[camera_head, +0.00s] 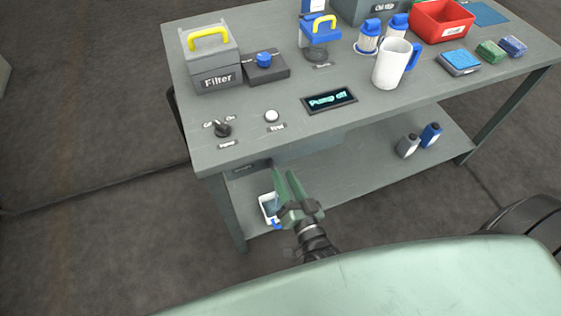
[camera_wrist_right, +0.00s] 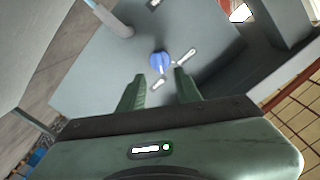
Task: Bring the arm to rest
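My right gripper (camera_head: 287,180) has green fingers and is in front of the workbench (camera_head: 235,145), at the level of the gap between its top and lower shelf. In the right wrist view the two fingers of my right gripper (camera_wrist_right: 158,88) stand apart with nothing between them. My left gripper is in neither view.
The bench top holds a filter box (camera_head: 215,78), a black knob (camera_head: 222,129), a white button (camera_head: 271,116), a display (camera_head: 329,99) reading "Pump off", a white jug (camera_head: 391,66) and a red bin (camera_head: 441,24).

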